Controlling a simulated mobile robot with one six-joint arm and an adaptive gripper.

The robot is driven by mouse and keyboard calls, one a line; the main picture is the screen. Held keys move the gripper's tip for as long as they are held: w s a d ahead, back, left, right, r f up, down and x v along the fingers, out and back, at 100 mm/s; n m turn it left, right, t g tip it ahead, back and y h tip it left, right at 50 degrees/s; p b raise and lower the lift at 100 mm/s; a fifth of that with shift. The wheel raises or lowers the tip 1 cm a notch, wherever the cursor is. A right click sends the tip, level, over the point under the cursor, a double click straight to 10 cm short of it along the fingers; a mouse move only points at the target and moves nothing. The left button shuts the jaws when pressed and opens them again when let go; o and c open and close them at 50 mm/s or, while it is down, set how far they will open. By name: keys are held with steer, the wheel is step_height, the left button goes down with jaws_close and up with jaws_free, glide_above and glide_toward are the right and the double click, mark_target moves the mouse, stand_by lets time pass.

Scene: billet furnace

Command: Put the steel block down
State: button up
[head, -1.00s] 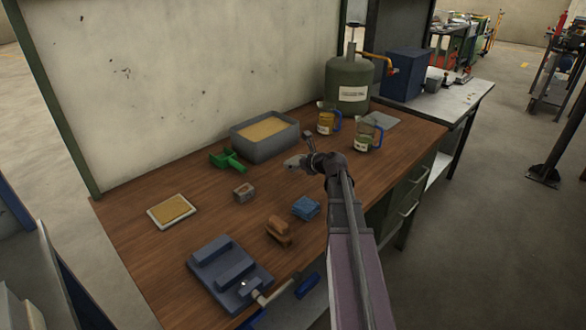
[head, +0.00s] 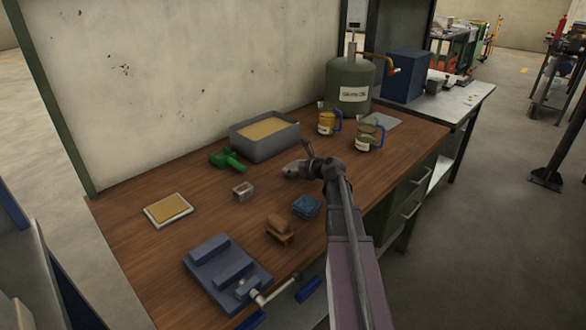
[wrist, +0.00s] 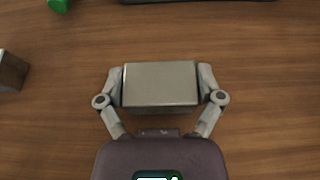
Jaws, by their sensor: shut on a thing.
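The steel block (wrist: 160,84) is a plain grey rectangular block. In the wrist view it sits between the two fingers of my gripper (wrist: 160,90), which touch its left and right ends. In the head view my gripper (head: 293,170) is low over the wooden bench, right of the small metal block and in front of the grey tray. The held block is hard to make out there. I cannot tell whether its underside touches the bench top (head: 190,245).
A small metal block (head: 243,190), a green tool (head: 228,160) and a sand-filled grey tray (head: 265,150) are nearby. A blue cloth (head: 306,206), brown brush (head: 280,229) and blue vise (head: 225,270) lie in front. Two jugs (head: 328,120) (head: 369,135) stand behind right.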

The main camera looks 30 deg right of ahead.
steer(key=shift+f, duration=0.1)
steer(key=o, duration=1.1)
steer(key=shift+c, duration=0.2)
steer(key=shift+s+r, duration=0.2)
steer(key=shift+r, duration=0.05)
steer(key=p+v, duration=0.4)
steer(key=v, duration=0.7)
steer(key=shift+s+d+r+p, duration=0.15)
steer(key=shift+s+d+p, duration=0.05)
steer(key=shift+s+p, duration=0.1)
